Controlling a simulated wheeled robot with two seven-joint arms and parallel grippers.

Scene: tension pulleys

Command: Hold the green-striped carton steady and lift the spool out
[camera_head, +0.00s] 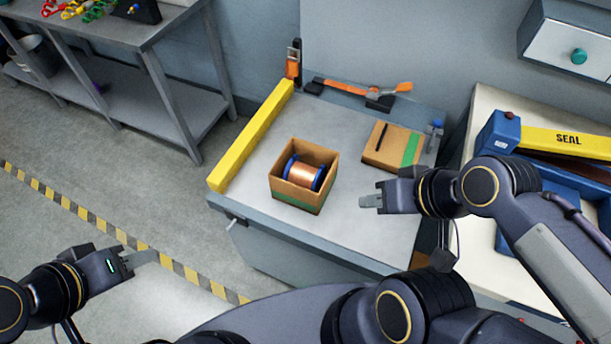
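The green-striped carton (288,194) is an open-topped brown box with a green band low on its side, standing on the grey worktable. The spool (303,174), copper-coloured wire between blue flanges, lies inside it; its lower part is hidden by the carton walls. My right gripper (368,202) is right of the carton, apart from it, with nothing seen in its fingers. My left gripper (145,258) appears over the floor at lower left, well away from the carton and empty. The finger gap is not clear on either gripper.
A closed brown box (378,155) with a green stripe and a dark pen-like item lies behind right. A yellow bar (250,135) edges the table's left side. An orange-handled tool (345,88) lies at the back. A blue SEAL machine (498,135) stands right. Table around the carton is clear.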

